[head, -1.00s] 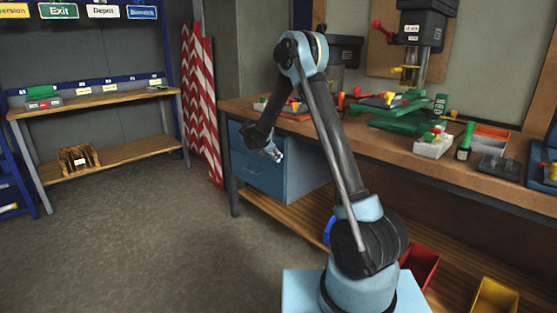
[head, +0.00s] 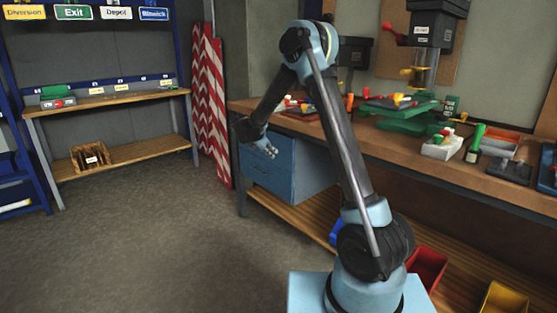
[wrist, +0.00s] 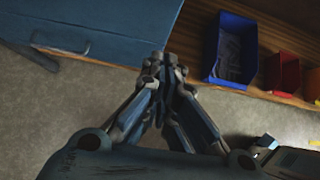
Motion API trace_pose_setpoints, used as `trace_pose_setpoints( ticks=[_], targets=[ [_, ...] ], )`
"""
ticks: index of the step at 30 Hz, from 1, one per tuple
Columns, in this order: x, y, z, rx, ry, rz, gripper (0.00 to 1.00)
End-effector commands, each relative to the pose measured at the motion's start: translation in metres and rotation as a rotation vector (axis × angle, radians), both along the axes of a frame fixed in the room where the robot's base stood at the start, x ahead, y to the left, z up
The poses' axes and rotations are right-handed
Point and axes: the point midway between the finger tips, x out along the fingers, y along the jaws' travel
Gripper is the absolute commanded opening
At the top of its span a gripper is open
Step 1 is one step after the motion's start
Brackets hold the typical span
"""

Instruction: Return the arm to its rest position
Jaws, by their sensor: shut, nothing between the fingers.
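My arm rises from its light blue base, bends at a high elbow and reaches down to the left in the head view. My gripper (head: 270,153) hangs in the air in front of the blue drawer cabinet (head: 268,170) under the workbench. In the wrist view my gripper (wrist: 163,62) points at the floor, its fingertips together and empty. The cabinet (wrist: 100,25) fills the upper left there, close by in the picture; the gap to it is hard to judge.
The workbench (head: 400,150) holds a green machine and several small bins. A blue bin (wrist: 232,50) and a red bin (wrist: 283,75) sit on its lower shelf. A shelf unit (head: 115,98) stands at left, beside red-and-white striped boards (head: 208,100). Open floor (head: 150,250) lies at left.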

Motion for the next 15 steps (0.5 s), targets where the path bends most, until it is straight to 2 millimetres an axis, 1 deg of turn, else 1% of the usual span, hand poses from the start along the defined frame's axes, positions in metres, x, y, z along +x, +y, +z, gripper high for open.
trace_pose_setpoints(
  ticks=[3,7,9,11,14,15],
  targets=[
    [-0.008,0.007,0.012,0.0,0.0,0.0,0.0],
    [-0.012,0.011,0.018,0.001,0.001,-0.001,0.0],
    [-0.014,0.01,0.021,0.003,-0.001,-0.007,0.0],
    [-0.016,0.004,0.025,0.015,-0.003,-0.021,0.0],
    [-0.023,-0.013,0.035,0.05,-0.013,-0.067,0.0],
    [-0.028,-0.022,0.04,0.07,-0.019,-0.092,0.0]
  ],
)
